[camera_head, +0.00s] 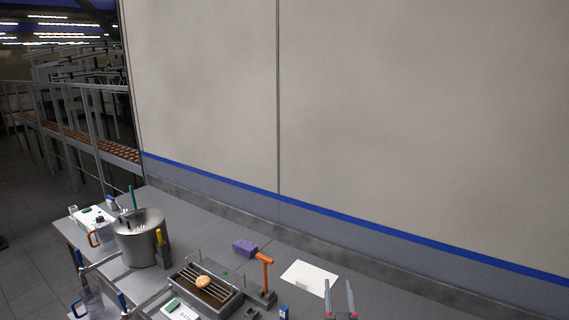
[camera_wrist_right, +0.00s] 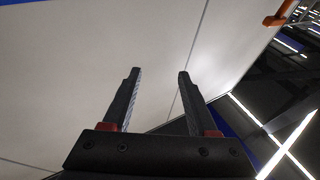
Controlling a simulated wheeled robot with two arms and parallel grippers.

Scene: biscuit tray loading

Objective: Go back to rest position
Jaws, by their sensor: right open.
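My right gripper (camera_head: 341,298) is at the bottom of the head view, at the right part of the table. Its two fingers stand apart and point up, with nothing between them. The right wrist view shows the same open fingers (camera_wrist_right: 155,82) against the pale wall. A round biscuit (camera_head: 203,282) lies on the wire rack of a dark metal tray (camera_head: 222,307), left of my right gripper and apart from it. My left gripper does not show.
A large steel pot (camera_head: 140,240) stands at the left of the grey table. A purple block (camera_head: 245,247), an orange-topped stand (camera_head: 266,277) and a white sheet (camera_head: 310,278) lie between tray and right gripper. The wall (camera_head: 400,120) rises behind. Jugs stand at the left edge.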

